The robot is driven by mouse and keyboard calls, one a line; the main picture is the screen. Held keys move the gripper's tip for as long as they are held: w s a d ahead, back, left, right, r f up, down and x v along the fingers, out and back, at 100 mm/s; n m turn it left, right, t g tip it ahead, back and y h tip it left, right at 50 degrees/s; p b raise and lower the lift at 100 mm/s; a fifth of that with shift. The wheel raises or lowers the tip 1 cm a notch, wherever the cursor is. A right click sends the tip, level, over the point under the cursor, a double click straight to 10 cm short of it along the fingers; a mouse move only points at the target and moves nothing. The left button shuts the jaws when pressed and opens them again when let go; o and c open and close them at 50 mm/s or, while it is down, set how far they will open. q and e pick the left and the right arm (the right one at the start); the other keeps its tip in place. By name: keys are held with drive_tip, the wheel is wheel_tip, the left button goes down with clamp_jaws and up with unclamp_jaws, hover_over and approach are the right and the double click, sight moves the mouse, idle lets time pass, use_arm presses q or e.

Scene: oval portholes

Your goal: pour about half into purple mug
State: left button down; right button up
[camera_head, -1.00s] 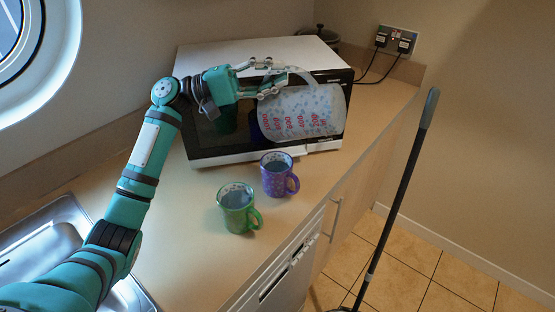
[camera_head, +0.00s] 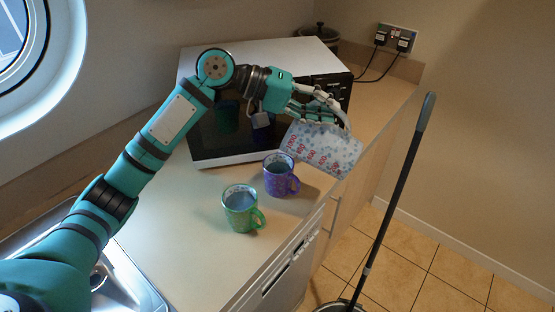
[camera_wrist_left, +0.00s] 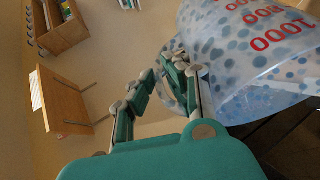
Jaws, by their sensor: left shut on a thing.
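A translucent measuring jug (camera_head: 322,152) with blue dots and red numbers is gripped by my left gripper (camera_head: 322,112). It hangs tilted well over, just above and to the right of the purple mug in the head view. The jug (camera_wrist_left: 245,60) also fills the upper right of the left wrist view, with the gripper's fingers (camera_wrist_left: 165,85) at its handle. The purple mug (camera_head: 279,182) stands upright on the counter, its handle to the right. Its inside looks grey-blue; I cannot make out its level or any stream. My right gripper is out of view.
A green mug (camera_head: 240,212) stands upright in front of the purple mug. A microwave (camera_head: 230,145) stands behind, under my arm. A sink (camera_head: 125,280) is at lower left. The counter's front edge is close right of the mugs; a broom-like pole (camera_head: 395,195) stands beyond.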

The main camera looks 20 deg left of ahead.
sight(360, 147)
use_arm(q)
drive_tip(key=shift+s+d+f+y+p, duration=0.15)
drive_tip(key=shift+d+y+p, duration=0.15)
drive_tip(key=shift+d, duration=0.15)
drive_tip(key=d+f+y+p, duration=0.1)
drive_tip(key=d+y+p, duration=0.1)
drive_tip(key=p, duration=0.3)
drive_tip(key=d+f+m+y+p, duration=0.1)
drive_tip(key=d+f+y+p, duration=0.1)
drive_tip(key=p, duration=0.4)
drive_tip(key=d+f+y+p, duration=0.2)
drive_tip(key=y+p, duration=0.1)
drive_tip(key=p, duration=0.3)
drive_tip(key=shift+s+d+m, duration=0.15)
drive_tip(key=shift+s+m, duration=0.15)
drive_tip(key=shift+s, duration=0.05)
drive_tip(key=d+f+y, duration=0.4)
drive_tip(key=f+y, duration=0.1)
wheel_tip(360, 147, up, 7)
drive_tip(key=m+y, duration=0.1)
drive_tip(key=y, duration=0.1)
drive_tip(key=shift+d+t, duration=0.25)
drive_tip(key=shift+t, duration=0.15)
drive_tip(key=shift+f, duration=0.2)
